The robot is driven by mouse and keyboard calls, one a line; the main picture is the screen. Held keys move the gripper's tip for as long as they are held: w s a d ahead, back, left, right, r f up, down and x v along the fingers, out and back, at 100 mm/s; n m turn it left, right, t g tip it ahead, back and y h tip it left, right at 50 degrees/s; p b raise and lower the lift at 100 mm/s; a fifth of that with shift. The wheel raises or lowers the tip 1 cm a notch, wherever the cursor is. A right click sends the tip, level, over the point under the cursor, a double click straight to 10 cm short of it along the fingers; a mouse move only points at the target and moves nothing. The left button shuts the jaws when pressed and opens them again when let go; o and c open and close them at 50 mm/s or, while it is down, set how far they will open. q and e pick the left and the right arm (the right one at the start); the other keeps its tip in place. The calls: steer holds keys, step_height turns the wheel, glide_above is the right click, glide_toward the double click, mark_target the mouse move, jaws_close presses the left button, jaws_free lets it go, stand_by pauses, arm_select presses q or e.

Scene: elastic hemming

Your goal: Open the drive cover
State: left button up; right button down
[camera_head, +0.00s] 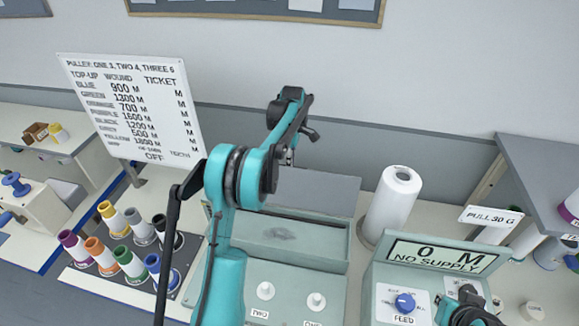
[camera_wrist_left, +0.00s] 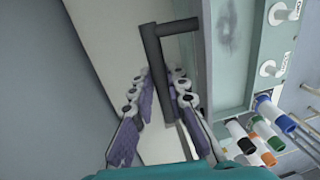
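The drive cover (camera_head: 318,188) is a grey panel standing raised at the back of the teal machine box, above a shallow recess. Its dark handle (camera_wrist_left: 157,75) shows in the left wrist view as a bar with a short side leg. My left gripper (camera_head: 291,150) is above the cover's top edge, its arm crossing over the box. In the left wrist view its purple-padded fingers (camera_wrist_left: 162,95) lie close on both sides of the handle bar and appear shut on it. My right gripper (camera_head: 468,312) is partly in view at the lower right; its fingers are unclear.
A white roll (camera_head: 393,203) stands right of the box. A control unit (camera_head: 440,262) reads "0 M NO SUPPLY" and has a blue knob. Coloured spools (camera_head: 124,258) stand on a dark tray at left, below a white sign (camera_head: 130,105). White pegs (camera_head: 265,290) are on the box front.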

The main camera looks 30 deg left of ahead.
arm_select(q)
steer(key=o, duration=0.4)
steer(key=shift+w+a+f, duration=0.1)
steer(key=shift+w+f, duration=0.15)
steer(key=shift+w, duration=0.2)
steer(key=shift+w+f, duration=0.1)
steer(key=shift+w, duration=0.05)
arm_select(e)
steer(key=shift+w+a+f, duration=0.1)
steer(key=shift+w+a, duration=0.05)
steer(key=shift+w, duration=0.35)
arm_select(q)
step_height(320, 180, up, 12)
steer(key=w, duration=0.1)
steer(key=shift+w+a, duration=0.2)
steer(key=shift+f, duration=0.15)
arm_select(e)
steer(key=shift+s, duration=0.1)
